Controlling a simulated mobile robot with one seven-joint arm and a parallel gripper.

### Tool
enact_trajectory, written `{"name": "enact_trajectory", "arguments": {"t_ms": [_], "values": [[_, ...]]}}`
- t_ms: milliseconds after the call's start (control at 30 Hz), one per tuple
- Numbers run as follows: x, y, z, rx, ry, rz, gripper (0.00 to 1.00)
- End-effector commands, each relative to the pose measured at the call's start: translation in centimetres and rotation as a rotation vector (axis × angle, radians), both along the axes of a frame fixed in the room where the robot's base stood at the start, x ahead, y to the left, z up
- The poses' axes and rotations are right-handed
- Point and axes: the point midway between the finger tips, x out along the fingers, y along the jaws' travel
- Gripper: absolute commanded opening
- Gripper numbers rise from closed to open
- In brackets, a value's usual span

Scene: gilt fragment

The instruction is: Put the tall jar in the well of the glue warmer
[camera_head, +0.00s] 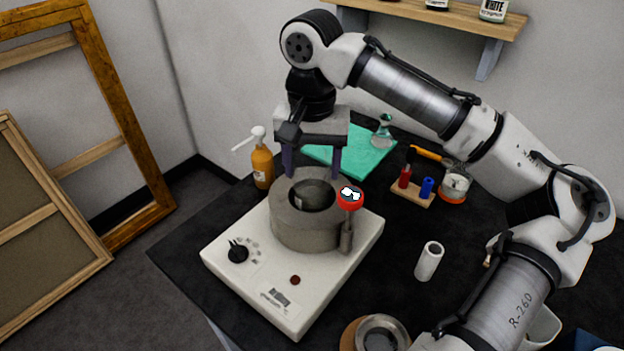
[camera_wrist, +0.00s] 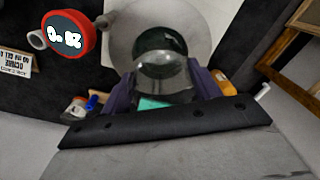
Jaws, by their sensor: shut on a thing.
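The glue warmer (camera_head: 245,275) is a white box with a grey round heater (camera_head: 285,232) and an open well (camera_head: 312,196) on top. In the wrist view the dark well (camera_wrist: 158,38) lies just beyond the fingers. My gripper (camera_head: 312,172) is over the back part of the heater, pointing down. In the wrist view my gripper (camera_wrist: 162,88) is shut on a clear glass jar (camera_wrist: 163,68), which overlaps the near part of the well. The jar is hard to make out in the head view, so I cannot tell its height against the rim.
A red-rimmed dial (camera_head: 350,196) stands at the heater's right side. An orange pump bottle (camera_head: 262,166) is behind left. A green mat (camera_head: 352,152) with a flask (camera_head: 383,128) lies behind.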

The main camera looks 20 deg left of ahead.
Motion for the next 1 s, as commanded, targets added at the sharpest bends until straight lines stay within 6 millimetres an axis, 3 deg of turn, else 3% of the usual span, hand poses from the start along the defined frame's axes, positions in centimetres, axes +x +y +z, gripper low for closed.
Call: {"name": "enact_trajectory", "arguments": {"t_ms": [167, 400, 767, 800, 933, 1000], "values": [[0.0, 0.0, -1.2, 0.001, 0.001, 0.000, 0.27], [0.0, 0.0, -4.4, 0.000, 0.001, 0.000, 0.27], [0.0, 0.0, -4.8, 0.001, 0.000, 0.001, 0.27], [0.0, 0.0, -4.8, 0.001, 0.000, 0.000, 0.64], [0.0, 0.0, -4.8, 0.000, 0.000, 0.000, 0.81], [0.0, 0.0, -4.8, 0.000, 0.000, 0.000, 0.84]]}}
